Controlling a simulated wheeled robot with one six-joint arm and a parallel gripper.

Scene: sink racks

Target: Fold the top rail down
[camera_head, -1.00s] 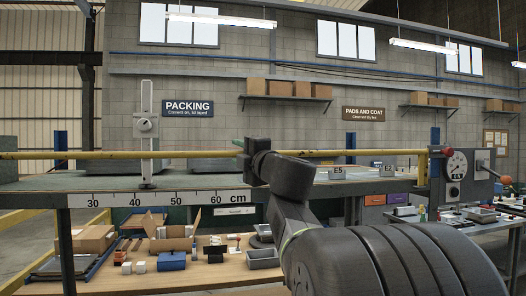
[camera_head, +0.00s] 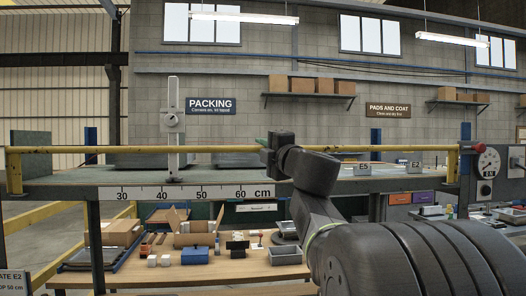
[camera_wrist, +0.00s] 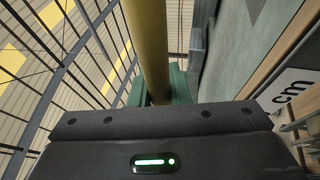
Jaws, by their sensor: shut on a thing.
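The yellow top rail (camera_head: 350,149) runs level across the picture above the front edge of the bench. It bends down to a yellow post (camera_head: 13,172) at the left and meets another post (camera_head: 452,166) at the right. My gripper (camera_head: 267,147) is on the rail near its middle, coming from the right. In the wrist view the rail (camera_wrist: 148,40) runs between the green fingers (camera_wrist: 158,90), which are shut on it. The gripper body hides the near part of the rail there.
A bench (camera_head: 105,178) with a cm scale (camera_head: 190,193) lies below the rail. An upright gauge post (camera_head: 173,130) stands close to the rail at the left. A dial panel (camera_head: 487,172) stands at the right end. A lower table (camera_head: 190,275) holds boxes.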

